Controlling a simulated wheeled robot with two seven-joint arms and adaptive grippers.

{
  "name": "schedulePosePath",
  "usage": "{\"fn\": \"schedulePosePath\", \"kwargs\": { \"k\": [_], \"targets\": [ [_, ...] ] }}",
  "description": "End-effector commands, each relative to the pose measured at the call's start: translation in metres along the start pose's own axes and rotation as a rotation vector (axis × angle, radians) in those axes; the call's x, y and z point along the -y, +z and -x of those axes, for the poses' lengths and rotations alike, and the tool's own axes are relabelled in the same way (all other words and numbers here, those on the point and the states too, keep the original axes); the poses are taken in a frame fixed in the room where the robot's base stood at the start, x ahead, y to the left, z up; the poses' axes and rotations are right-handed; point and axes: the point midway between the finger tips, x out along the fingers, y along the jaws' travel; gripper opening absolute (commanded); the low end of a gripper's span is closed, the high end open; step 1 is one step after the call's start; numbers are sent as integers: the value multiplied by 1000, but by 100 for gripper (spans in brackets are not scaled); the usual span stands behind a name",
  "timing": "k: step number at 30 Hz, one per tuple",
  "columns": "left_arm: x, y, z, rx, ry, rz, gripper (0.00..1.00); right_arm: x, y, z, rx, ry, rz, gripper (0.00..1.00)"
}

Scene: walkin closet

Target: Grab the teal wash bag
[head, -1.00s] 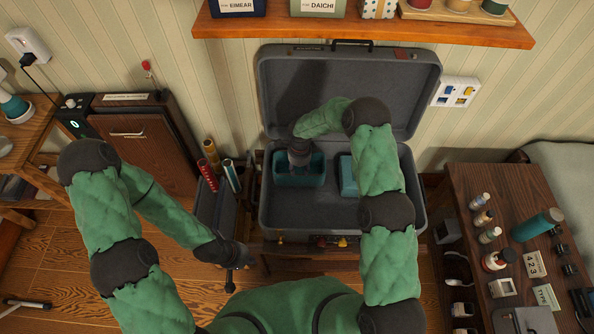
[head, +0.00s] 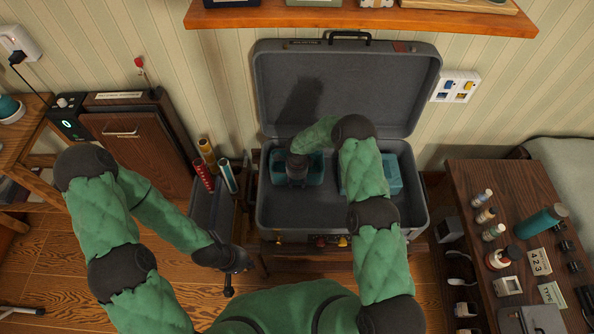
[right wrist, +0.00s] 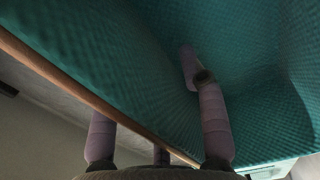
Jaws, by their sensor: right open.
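An open grey suitcase (head: 330,212) holds two teal things. The left one is an open-topped teal bag (head: 315,174); the right one is a lighter teal block-like item (head: 393,176), partly hidden behind my right arm. My right gripper (head: 297,178) is over the left bag. In the right wrist view the teal quilted wall (right wrist: 110,60) has a tan rim. The open fingers (right wrist: 160,125) lie on either side of this rim, one against the teal inner side, others beyond the rim. My left gripper (head: 229,282) hangs left of the suitcase; its fingers are unclear.
The raised suitcase lid (head: 345,85) stands behind, under a wooden shelf (head: 360,20). A bin with rolled tubes (head: 207,185) is at left, near my left arm. A dark wooden table (head: 500,220) with bottles is at right.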

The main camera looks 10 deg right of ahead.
Motion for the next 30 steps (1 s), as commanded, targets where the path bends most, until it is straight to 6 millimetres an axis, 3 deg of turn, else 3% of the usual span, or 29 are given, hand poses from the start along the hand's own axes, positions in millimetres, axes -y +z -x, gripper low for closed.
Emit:
{"fn": "schedulePosePath", "kwargs": {
  "k": [7,12,24,30],
  "targets": [
    [0,0,0,0,0,0,0,1,0,-1,0,-2,0,42],
    [0,0,0,0,0,0,0,1,0,-1,0,-2,0,0],
    [0,0,1,0,0,0,0,2,0,3,1,-4,0,0],
    [-4,0,10,0,0,0,0,3,0,31,1,-8,0,0]
  ]
}}
